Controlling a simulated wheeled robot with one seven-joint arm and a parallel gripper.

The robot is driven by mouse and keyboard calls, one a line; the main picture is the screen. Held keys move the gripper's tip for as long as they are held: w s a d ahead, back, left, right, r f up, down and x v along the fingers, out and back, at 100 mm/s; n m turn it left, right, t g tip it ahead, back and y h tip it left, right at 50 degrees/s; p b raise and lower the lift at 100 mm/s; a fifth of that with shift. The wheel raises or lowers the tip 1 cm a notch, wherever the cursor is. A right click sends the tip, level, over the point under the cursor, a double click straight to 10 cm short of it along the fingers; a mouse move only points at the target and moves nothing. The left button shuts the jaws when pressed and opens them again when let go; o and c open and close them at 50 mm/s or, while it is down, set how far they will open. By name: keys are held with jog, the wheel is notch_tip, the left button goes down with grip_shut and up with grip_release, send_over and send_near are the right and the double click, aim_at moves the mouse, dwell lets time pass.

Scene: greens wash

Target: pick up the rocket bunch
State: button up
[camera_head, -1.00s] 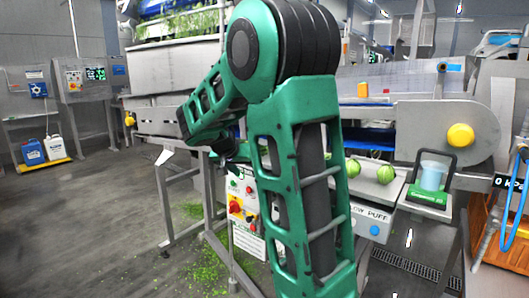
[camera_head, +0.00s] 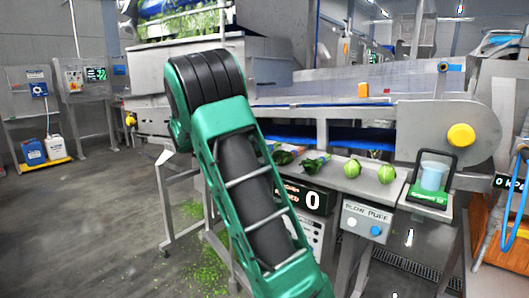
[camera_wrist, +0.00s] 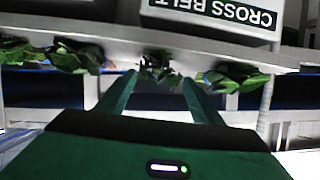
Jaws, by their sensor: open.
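In the wrist view my gripper (camera_wrist: 159,82) is open and empty, its two green fingers pointing at a row of leafy greens. A dark, thin-leaved bunch (camera_wrist: 157,67) shows between the fingertips, beyond or level with them; it may be the rocket bunch, but I cannot be sure. A broader-leaved green clump (camera_wrist: 78,57) lies to its left and another leafy bunch (camera_wrist: 232,77) to its right. In the head view my gripper is hidden behind my arm. Dark leafy bunches (camera_head: 313,165) show on the metal ledge right of my arm.
The conveyor machine (camera_head: 345,118) rises behind. A white "CROSS BELT" sign (camera_wrist: 210,15) appears upside down in the wrist view.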

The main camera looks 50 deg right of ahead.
jog(key=shift+x, duration=2.7)
jog(key=shift+s+r, duration=0.1)
jog(key=shift+s, duration=0.15)
jog(key=c, duration=1)
